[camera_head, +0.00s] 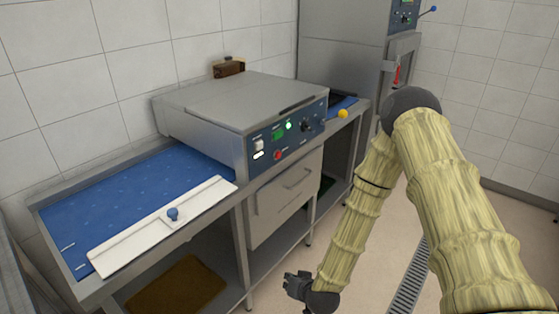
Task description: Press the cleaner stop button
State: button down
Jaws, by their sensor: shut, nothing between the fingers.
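The cleaner (235,100) is a grey steel box with a flat top, standing across the blue belt of a steel table. Its dark blue control panel (290,131) faces front right. My gripper (290,283) is small, dark and shut, low in the picture, in front of the table and well below the panel. It touches nothing that I can see.
A yellow ball-shaped knob (343,114) sticks out right of the cleaner. A drawer unit (285,197) is under the panel. A tall steel unit (345,45) stands behind. Floor is open at right.

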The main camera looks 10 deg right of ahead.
aim_at(278, 155)
jog(key=w+d+r+m+t+b, duration=0.1)
jog(key=w+d+r+t, duration=0.15)
jog(key=w+r, duration=0.4)
jog(key=w+d+r+m+t+b, duration=0.1)
jog(key=w+r+t, duration=0.25)
jog(key=w, duration=0.55)
jog(key=w+d+r+m+t+h, duration=0.2)
jog(key=w+d+r, duration=0.3)
jog(key=r, duration=0.3)
jog(key=w+d+r+m+t+h+b, duration=0.1)
jog(key=w+d+r+m+t+h, duration=0.1)
jog(key=w+d+r, duration=0.3)
notch_tip(278, 155, up, 3)
jog(key=shift+r+h, duration=0.1)
jog(key=shift+h, duration=0.2)
jog(key=shift+w+a, duration=0.1)
jog(key=shift+w, duration=0.1)
jog(key=w+a+b, duration=0.2)
jog(key=w+a, duration=0.3)
jog(key=w, duration=0.1)
jog(key=shift+w+a, duration=0.15)
jog(key=shift+w, duration=0.25)
jog(key=shift+w+a+b, duration=0.3)
jog(key=shift+b, duration=0.1)
